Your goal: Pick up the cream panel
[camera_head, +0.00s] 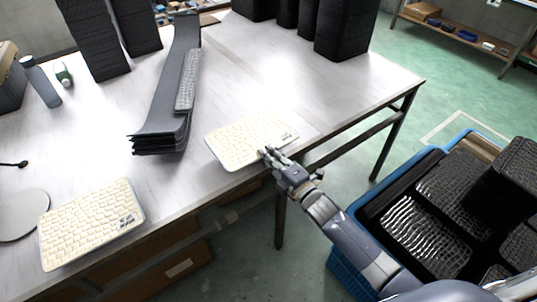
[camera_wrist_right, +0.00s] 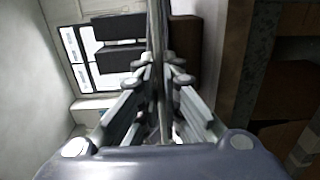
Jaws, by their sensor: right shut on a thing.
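A cream panel (camera_head: 245,138) with a keyboard-like grid pattern is at the middle of the white table's front edge. My right gripper (camera_head: 272,158) is shut on its near right edge. I cannot tell whether this panel rests on the table or is a little above it. In the right wrist view the panel (camera_wrist_right: 157,40) shows edge-on as a thin upright strip between the fingers of my right gripper (camera_wrist_right: 161,75). A second cream panel (camera_head: 85,225) lies flat at the front left of the table. My left gripper is not in view.
Long dark curved trays (camera_head: 165,100) lie stacked behind the panels, with a grey panel (camera_head: 189,80) on them. Tall black stacks (camera_head: 345,25) stand at the back. A blue crate (camera_head: 345,275) with black trays is at the lower right. A bottle (camera_head: 42,83) stands at the left.

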